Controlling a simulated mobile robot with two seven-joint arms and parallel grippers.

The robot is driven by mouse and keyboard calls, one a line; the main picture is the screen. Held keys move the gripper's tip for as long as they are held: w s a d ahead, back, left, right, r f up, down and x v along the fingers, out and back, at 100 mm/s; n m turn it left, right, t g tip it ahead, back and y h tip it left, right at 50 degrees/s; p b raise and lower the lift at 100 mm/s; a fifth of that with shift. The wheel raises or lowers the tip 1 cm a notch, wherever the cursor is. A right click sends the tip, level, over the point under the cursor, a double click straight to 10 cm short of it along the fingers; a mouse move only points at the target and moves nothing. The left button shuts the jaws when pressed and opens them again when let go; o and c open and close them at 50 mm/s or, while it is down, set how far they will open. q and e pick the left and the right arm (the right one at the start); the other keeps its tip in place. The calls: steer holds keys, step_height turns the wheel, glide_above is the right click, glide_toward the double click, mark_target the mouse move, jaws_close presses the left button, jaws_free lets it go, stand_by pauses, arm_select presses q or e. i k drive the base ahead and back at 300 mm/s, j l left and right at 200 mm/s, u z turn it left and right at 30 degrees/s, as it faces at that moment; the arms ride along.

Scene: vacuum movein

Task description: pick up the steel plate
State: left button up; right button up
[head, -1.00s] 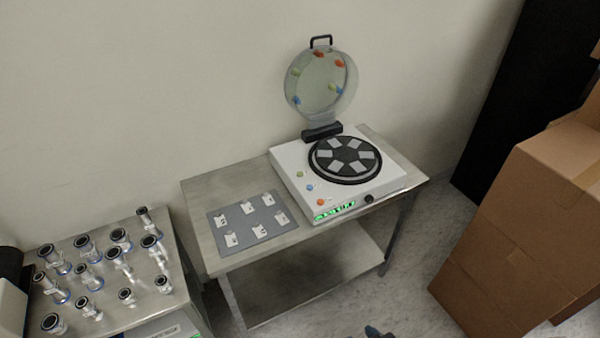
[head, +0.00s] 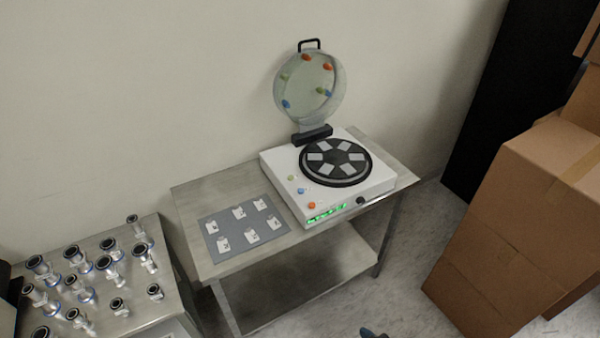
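A flat grey plate (head: 211,248) lies on the left part of the steel table (head: 190,200). Several small light tags or pieces with dark marks sit on it in two rows. I cannot tell for sure whether this plate or one of the small pieces is the steel plate. To its right stands a white machine (head: 290,185) with a round black disc (head: 337,161) bearing several light grey squares. Its clear round lid (head: 305,92) stands open. Neither gripper shows clearly. A small dark bluish tip (head: 372,333) pokes in at the bottom edge; I cannot tell what it is.
A second metal table (head: 150,308) at lower left holds several upright steel pipe fittings (head: 145,256). Stacked cardboard boxes (head: 520,240) stand at right, before a black cabinet (head: 500,100). Floor (head: 415,240) is free between table and boxes. A lower shelf (head: 290,275) is empty.

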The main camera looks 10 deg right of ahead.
mark_target(212, 227)
steer(key=u, duration=0.6)
steer(key=l+u, duration=0.2)
steer(key=u, duration=0.25)
steer(key=l+u, duration=0.25)
steer(key=u, duration=0.25)
steer(key=l+u, duration=0.25)
steer(key=u, duration=0.2)
steer(key=k+l+u, duration=0.1)
steer(key=l+u, duration=0.15)
steer(key=k+l+u, duration=0.1)
steer(key=l+u, duration=0.15)
steer(key=l, duration=0.2)
steer(key=k+l+u, duration=0.2)
steer(key=k+l, duration=0.15)
steer(key=l, duration=0.2)
steer(key=k+l+u, duration=0.1)
steer(key=l, duration=0.25)
steer(key=k+l, duration=0.45)
steer(key=l, duration=0.25)
steer(key=u, duration=0.05)
